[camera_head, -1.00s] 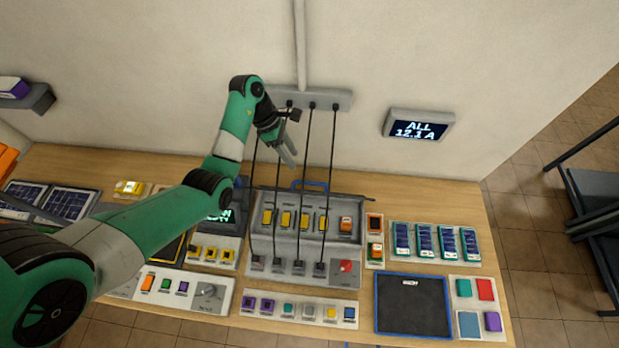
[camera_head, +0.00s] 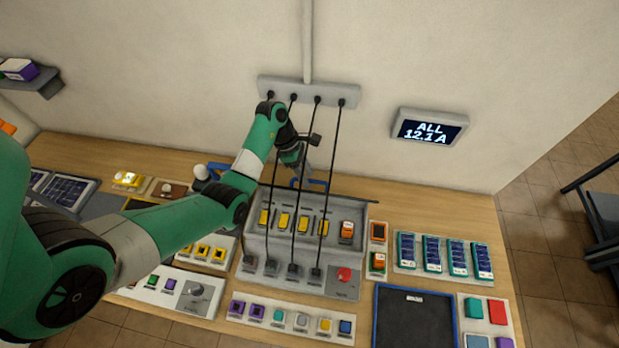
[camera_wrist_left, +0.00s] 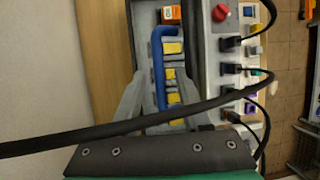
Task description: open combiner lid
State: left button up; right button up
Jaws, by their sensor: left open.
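The grey combiner box (camera_head: 333,208) stands on the bench, with a row of yellow blocks and one orange block showing inside it. A blue handle (camera_head: 318,184) is at its back edge. In the left wrist view the blue handle (camera_wrist_left: 158,60) runs between my fingers. My left gripper (camera_head: 300,177) is open at the back of the box, close to the handle; it also shows in the left wrist view (camera_wrist_left: 162,88). Contact with the handle cannot be told. How far the lid stands open is unclear. My right gripper is not in view.
Several black cables (camera_head: 335,150) hang from the wall strip (camera_head: 310,90) to the box front; one crosses close before the wrist camera. A red knob (camera_head: 344,274) is at the box's front right. A wall display (camera_head: 430,128) reads "ALL 12.1 A". Switch panels surround the box.

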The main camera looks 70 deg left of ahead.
pick_arm(q)
grip_shut()
dwell(1.3)
